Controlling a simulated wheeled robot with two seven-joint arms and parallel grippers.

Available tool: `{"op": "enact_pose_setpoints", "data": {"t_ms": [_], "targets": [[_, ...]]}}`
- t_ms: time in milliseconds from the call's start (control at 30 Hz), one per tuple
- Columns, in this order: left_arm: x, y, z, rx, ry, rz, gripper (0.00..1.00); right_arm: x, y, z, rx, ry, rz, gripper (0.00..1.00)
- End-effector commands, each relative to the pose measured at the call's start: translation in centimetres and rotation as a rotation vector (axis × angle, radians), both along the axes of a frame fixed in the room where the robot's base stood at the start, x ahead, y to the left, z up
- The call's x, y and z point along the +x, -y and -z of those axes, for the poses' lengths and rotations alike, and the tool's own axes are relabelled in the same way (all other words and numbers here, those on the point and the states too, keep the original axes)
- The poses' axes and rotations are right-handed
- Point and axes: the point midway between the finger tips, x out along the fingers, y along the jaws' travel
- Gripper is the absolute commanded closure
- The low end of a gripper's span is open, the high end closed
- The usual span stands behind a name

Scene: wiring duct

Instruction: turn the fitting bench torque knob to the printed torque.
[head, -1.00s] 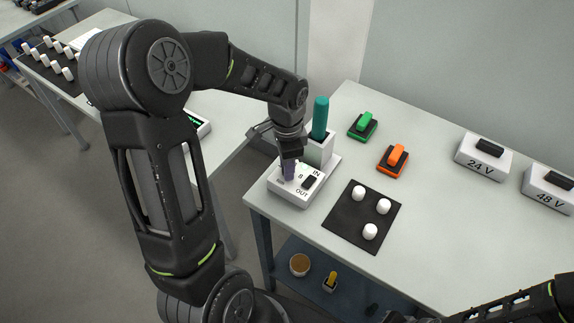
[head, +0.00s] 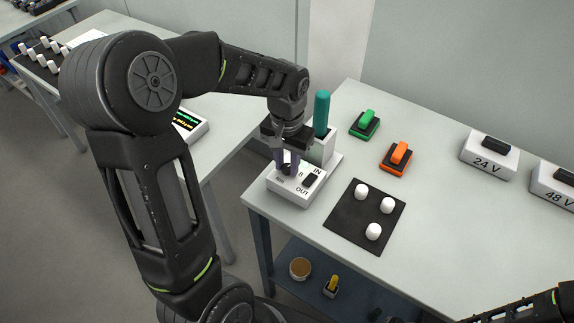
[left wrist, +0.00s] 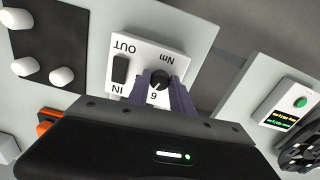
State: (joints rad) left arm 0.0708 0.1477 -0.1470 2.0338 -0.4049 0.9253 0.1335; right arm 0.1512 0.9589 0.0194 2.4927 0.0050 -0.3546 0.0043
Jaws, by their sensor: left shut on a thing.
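The fitting bench torque unit (head: 283,186) is a white box with a black knob, a black rocker switch (head: 310,180) and the marks IN, OUT and Nm. My left gripper (head: 287,167) points down over it, its purple fingers on either side of the knob. In the left wrist view the black knob (left wrist: 159,79) sits between the fingers, with a white pointer line on it.
A teal-handled tool (head: 322,113) stands in a white holder right behind the unit. Green (head: 365,124) and orange (head: 397,156) switches and a black mat (head: 350,228) with white caps are to the right. A lit display box (head: 188,124) is on the left table.

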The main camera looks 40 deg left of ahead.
Motion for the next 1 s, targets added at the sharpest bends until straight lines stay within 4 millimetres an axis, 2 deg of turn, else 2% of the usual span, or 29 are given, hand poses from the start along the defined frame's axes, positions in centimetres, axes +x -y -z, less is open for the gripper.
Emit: {"op": "enact_pose_setpoints", "data": {"t_ms": [400, 633, 1000], "targets": [[0.09, 0.00, -0.01, 0.000, 0.002, -0.295, 1.00, 0.11, -0.06, 0.96, 0.002, 0.004, -0.001, 1.00], [0.08, 0.00, -0.07, 0.000, 0.002, -0.356, 1.00, 0.13, -0.06, 1.07, 0.003, 0.004, -0.002, 1.00], [0.09, 0.00, -0.10, 0.000, 0.002, -0.362, 1.00, 0.15, -0.06, 1.06, 0.003, 0.004, -0.001, 1.00]]}}
